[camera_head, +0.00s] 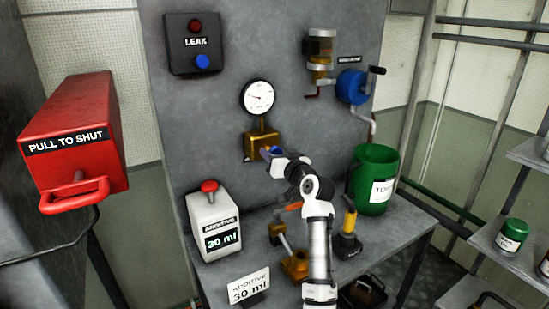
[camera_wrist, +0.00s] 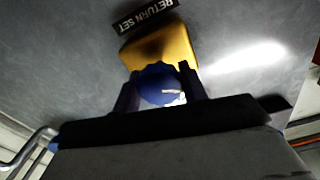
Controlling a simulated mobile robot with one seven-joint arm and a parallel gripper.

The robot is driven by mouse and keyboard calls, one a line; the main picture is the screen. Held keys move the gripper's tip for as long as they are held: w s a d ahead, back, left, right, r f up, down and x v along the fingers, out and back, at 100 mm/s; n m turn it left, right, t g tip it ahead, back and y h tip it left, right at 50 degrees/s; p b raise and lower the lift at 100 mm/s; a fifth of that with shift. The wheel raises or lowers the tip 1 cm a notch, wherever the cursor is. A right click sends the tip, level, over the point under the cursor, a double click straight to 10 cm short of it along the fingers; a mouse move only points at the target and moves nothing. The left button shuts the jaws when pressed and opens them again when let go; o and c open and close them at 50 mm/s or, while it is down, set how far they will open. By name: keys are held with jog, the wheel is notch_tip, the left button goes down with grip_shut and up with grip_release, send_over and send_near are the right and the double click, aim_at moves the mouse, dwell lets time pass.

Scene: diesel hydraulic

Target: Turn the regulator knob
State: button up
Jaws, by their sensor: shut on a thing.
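The regulator knob (camera_wrist: 158,85) is blue with a scalloped rim and a pale mark on its face. It sits on the front of a yellow regulator body (camera_wrist: 165,45) fixed to the grey panel. My gripper (camera_wrist: 160,88) is shut around the knob, one finger on each side. In the head view the brass regulator (camera_head: 259,139) is under a round white gauge (camera_head: 258,97). My gripper (camera_head: 272,152) is at its front, and my arm comes up from below. Only a little blue of the knob shows there.
A white additive bottle (camera_head: 212,222) with a red cap and a green bucket (camera_head: 372,180) stand on the bench, either side of my arm. A cordless tool (camera_head: 348,235) stands near the arm. A red pull box (camera_head: 75,135) juts out at left.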

jog(key=n+b, duration=0.1)
jog(key=b, duration=0.1)
jog(key=f+n+b, duration=0.1)
jog(key=n+b, duration=0.1)
jog(key=b, duration=0.1)
jog(key=n+b, duration=0.3)
jog(key=b, duration=0.2)
jog(key=shift+r+n, duration=0.15)
jog(key=shift+n, duration=0.15)
jog(key=n+b, duration=0.3)
jog(key=shift+r+n+b, duration=0.1)
jog(key=shift+n+b, duration=0.2)
jog(key=shift+r+n+b, duration=0.15)
jog(key=shift+n+b, duration=1)
jog(key=shift+n, duration=0.75)
jog(key=o, duration=1)
jog(key=shift+r, duration=0.1)
jog(key=shift+s, duration=0.1)
jog(key=b+v, duration=0.2)
jog(key=v, duration=1.1)
jog(key=shift+s+d, duration=0.2)
jog(key=shift+s, duration=0.05)
